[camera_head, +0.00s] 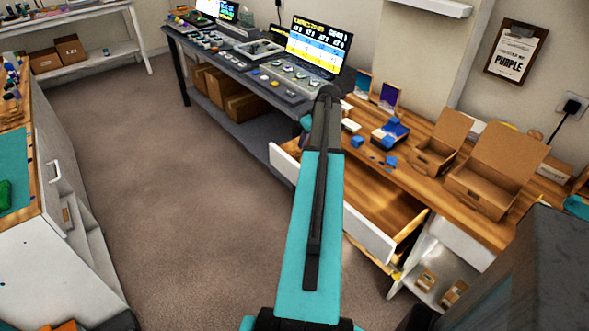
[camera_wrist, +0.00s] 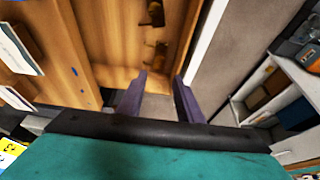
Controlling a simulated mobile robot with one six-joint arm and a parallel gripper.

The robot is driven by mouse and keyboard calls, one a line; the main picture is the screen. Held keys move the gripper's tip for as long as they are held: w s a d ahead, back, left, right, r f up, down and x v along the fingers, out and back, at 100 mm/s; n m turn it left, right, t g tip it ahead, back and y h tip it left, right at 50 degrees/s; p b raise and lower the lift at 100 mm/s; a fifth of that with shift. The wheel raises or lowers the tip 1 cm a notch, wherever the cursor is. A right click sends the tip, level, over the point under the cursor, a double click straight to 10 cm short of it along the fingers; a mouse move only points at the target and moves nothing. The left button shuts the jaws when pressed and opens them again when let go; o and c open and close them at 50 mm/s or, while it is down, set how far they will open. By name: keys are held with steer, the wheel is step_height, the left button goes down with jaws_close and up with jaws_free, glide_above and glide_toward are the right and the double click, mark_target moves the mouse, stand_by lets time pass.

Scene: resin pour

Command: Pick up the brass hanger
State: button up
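In the wrist view, two small dark brass-coloured pieces lie in the open wooden drawer (camera_wrist: 115,40): one (camera_wrist: 155,14) at the top edge of the picture and one (camera_wrist: 156,49) nearer my gripper. They are small and blurred, and I cannot tell which is the brass hanger. My gripper (camera_wrist: 162,82) is open, its two dark purple fingers apart with nothing seen between them. It is over the drawer, short of both pieces in the picture. In the head view the open drawer (camera_head: 400,205) shows below the wooden counter; my arm hides part of it and my gripper.
The drawer's white front (camera_head: 369,234) stands out from the counter (camera_head: 420,185). Two open cardboard boxes (camera_head: 490,190) (camera_head: 437,150) and blue pieces (camera_head: 390,132) stand on the counter. A grey bench with a monitor (camera_head: 313,47) is beyond. The carpet (camera_head: 170,190) at left is clear.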

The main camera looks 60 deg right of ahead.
steer(key=shift+d+f+b, duration=0.1)
steer(key=shift+f+b, duration=0.4)
steer(key=shift+f, duration=0.25)
steer(key=p, duration=0.2)
glide_above(298, 160)
steer(key=s+a, duration=0.1)
steer(key=s, duration=0.2)
steer(key=shift+w+f, duration=0.15)
steer(key=shift+f, duration=1.85)
steer(key=shift+w+f, duration=0.1)
steer(key=shift+f, duration=1.85)
steer(key=shift+p+x, duration=0.65)
steer(key=shift+x, duration=1.95)
steer(key=shift+w, duration=0.1)
steer(key=shift+c, duration=0.5)
jaws_close()
